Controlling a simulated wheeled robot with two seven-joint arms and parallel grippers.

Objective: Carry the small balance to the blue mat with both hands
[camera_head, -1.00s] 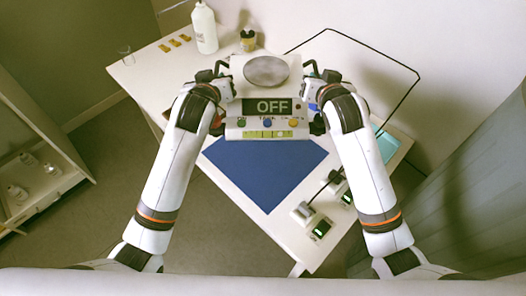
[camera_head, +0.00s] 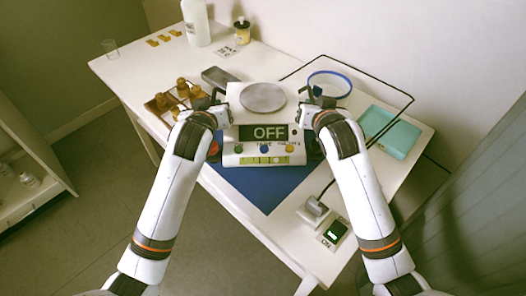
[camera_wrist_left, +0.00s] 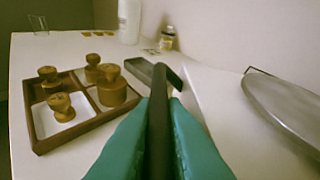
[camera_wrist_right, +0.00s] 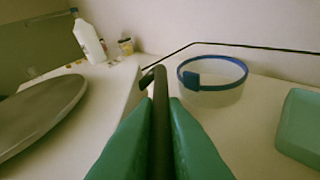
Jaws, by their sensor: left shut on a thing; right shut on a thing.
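The small balance (camera_head: 262,133) is a white box with a round grey pan (camera_head: 263,97), a display reading OFF and coloured buttons. In the head view it is over the far part of the blue mat (camera_head: 262,186) and hides much of it; I cannot tell whether it touches the mat. My left gripper (camera_head: 217,107) is shut on the balance's left black handle (camera_wrist_left: 159,110). My right gripper (camera_head: 307,107) is shut on the right black handle (camera_wrist_right: 160,115). The pan's edge also shows in both wrist views.
A blue-rimmed clear container (camera_head: 330,84) and a teal tray (camera_head: 390,132) are at the right. A plug (camera_head: 313,210) and a switch box (camera_head: 333,234) lie at the front.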

